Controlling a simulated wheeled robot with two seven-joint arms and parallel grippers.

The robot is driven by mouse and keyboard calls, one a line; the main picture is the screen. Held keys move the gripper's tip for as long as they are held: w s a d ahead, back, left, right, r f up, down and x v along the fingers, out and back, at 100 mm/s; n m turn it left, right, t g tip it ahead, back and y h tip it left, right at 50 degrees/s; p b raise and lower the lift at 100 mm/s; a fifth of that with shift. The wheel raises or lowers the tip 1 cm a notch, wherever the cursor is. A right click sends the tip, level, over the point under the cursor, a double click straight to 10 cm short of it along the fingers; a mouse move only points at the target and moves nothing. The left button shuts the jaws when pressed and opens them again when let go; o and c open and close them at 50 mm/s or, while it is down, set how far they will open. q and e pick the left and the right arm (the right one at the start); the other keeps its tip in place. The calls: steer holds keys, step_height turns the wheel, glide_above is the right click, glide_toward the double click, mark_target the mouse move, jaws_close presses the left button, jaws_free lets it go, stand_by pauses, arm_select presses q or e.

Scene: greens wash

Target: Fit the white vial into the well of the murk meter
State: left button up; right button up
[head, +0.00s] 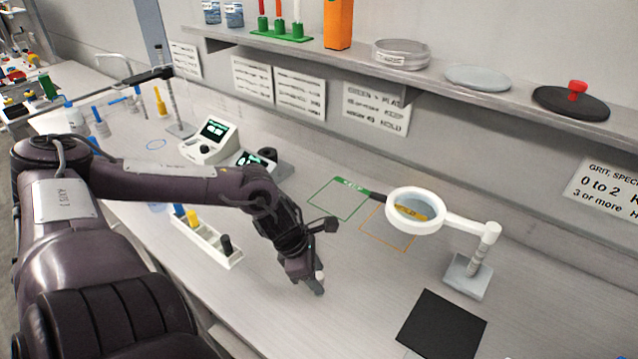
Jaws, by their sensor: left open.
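My left gripper (306,277) is open and points down over the bench, to the right of a white vial rack. A small white spot (319,275) shows at its fingertips; it may be the white vial's cap, but the gripper hides too much to tell. My right gripper is not in view.
The white rack (215,243) holds blue, yellow and black-capped vials. A black mat (442,325) lies at front right. A shelf (440,79) overhangs the back.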

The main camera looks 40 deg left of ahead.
arm_select(q)
jaws_close()
steer(key=shift+r, duration=0.1)
